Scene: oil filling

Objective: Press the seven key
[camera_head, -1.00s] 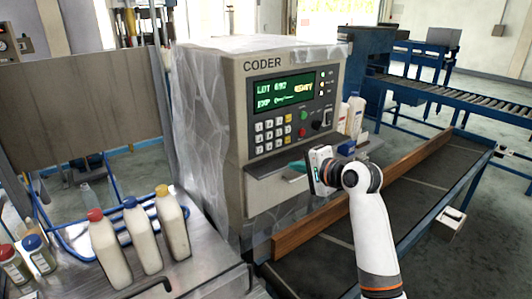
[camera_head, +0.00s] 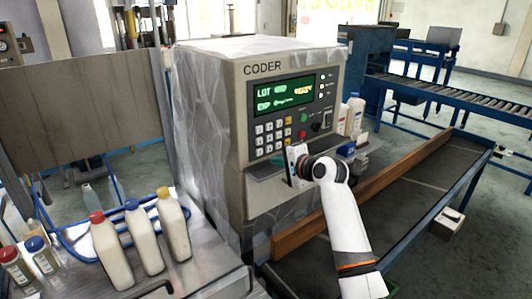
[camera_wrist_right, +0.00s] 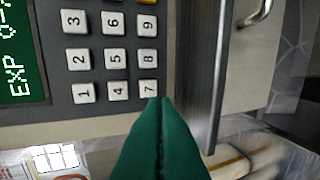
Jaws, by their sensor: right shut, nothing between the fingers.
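The coder (camera_head: 262,67) has a keypad (camera_head: 270,139) of white keys under its green display. In the right wrist view the keypad appears turned sideways, and the seven key (camera_wrist_right: 148,87) is the lowest of the column nearest the right. My right gripper (camera_wrist_right: 165,100) is shut and empty, its green tips showing just below and slightly right of the seven key. Whether they touch it I cannot tell. In the head view the right gripper (camera_head: 279,161) is small, just below the keypad's lower edge. My left gripper is out of view.
A metal ledge (camera_wrist_right: 219,60) juts out beside the keypad, close to the right gripper's fingers. Several bottles (camera_head: 144,237) stand on the metal table at left. More bottles (camera_head: 354,114) stand right of the coder. A wooden rail (camera_head: 385,187) runs along the conveyor.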

